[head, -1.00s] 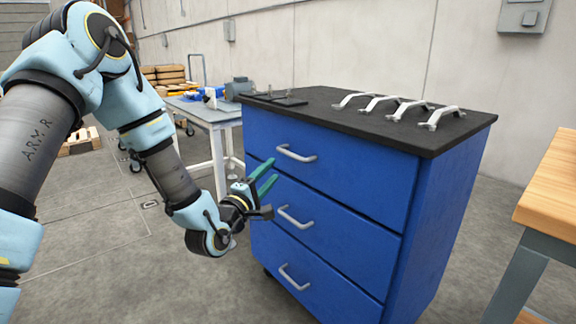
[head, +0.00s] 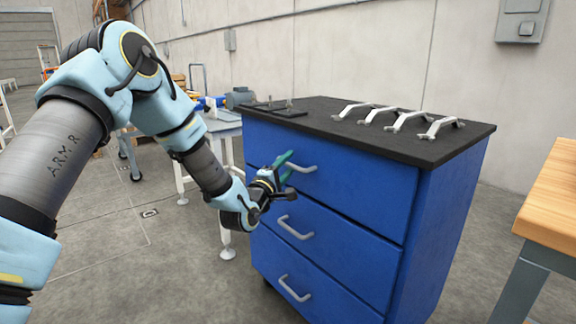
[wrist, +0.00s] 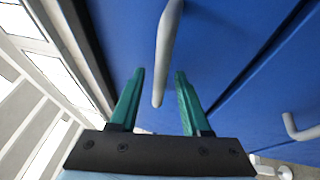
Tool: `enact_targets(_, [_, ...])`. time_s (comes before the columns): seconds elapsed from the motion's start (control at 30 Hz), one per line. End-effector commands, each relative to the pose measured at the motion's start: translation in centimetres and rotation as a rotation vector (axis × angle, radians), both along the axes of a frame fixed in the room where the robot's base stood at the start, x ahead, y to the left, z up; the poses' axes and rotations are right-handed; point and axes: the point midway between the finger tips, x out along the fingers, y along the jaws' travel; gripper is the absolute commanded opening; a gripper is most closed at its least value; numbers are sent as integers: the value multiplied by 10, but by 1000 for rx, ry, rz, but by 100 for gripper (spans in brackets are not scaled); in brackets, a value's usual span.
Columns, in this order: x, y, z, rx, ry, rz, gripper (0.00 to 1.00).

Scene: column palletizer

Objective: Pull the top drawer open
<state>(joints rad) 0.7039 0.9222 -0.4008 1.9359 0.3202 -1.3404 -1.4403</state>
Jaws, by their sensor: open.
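The blue cabinet (head: 385,235) has three drawers, all flush with its front. The top drawer (head: 350,185) carries a pale grey bar handle (head: 303,169), which also shows in the wrist view (wrist: 168,45). My gripper (head: 287,168) is at the left end of this handle, with its green fingers pointing at the drawer front. In the wrist view my gripper (wrist: 158,80) is open, and the handle's near end lies between the fingertips in the picture. I see no finger touching the handle. The middle drawer's handle (head: 294,228) is below.
Several loose handles (head: 398,118) and a dark flat plate (head: 275,110) lie on the cabinet's black top. A wooden-topped table (head: 555,185) stands at the right. A light table (head: 220,122) stands behind at the left.

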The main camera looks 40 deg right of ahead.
Motion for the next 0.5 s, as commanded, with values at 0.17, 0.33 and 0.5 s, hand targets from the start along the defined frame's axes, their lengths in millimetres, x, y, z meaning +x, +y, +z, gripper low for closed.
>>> enact_targets(0.17, [0,0,0,0,0,0,30])
enact_targets(0.33, [0,0,0,0,0,0,11])
enact_targets(0.5, [0,0,0,0,0,0,0])
